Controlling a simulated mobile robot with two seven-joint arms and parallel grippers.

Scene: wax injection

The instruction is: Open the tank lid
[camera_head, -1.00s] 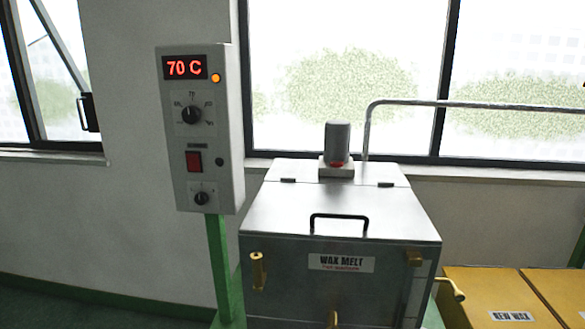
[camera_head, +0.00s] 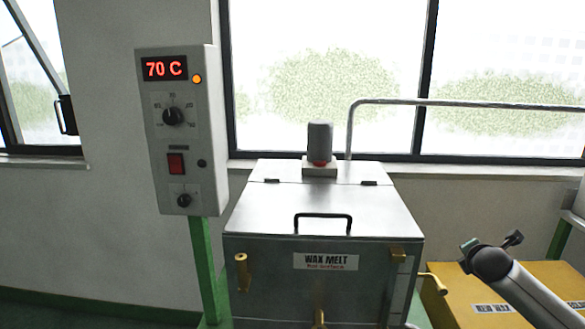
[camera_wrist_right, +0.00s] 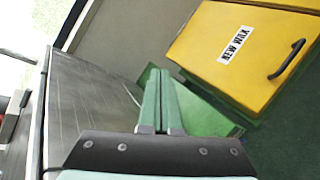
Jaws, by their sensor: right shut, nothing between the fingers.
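The steel wax melt tank (camera_head: 300,285) stands in the middle of the head view, with a "WAX MELT" label on its front. Its flat lid (camera_head: 310,195) is closed. A black bar handle (camera_head: 323,216) is near the lid's front edge, and two hinges are at the back. The right wrist view shows part of the tank's metal (camera_wrist_right: 85,110) at the left. My right gripper (camera_wrist_right: 158,78) is shut and empty in that view, its green fingers together, apart from the handle. My right arm shows right of the tank in the head view. My left gripper is out of view.
A control box (camera_head: 180,130) reading 70 C stands on a green post left of the tank. A grey motor (camera_head: 319,142) sits behind the lid. A pipe rail (camera_head: 450,102) runs behind. The yellow new wax box (camera_wrist_right: 225,55) is at the right.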

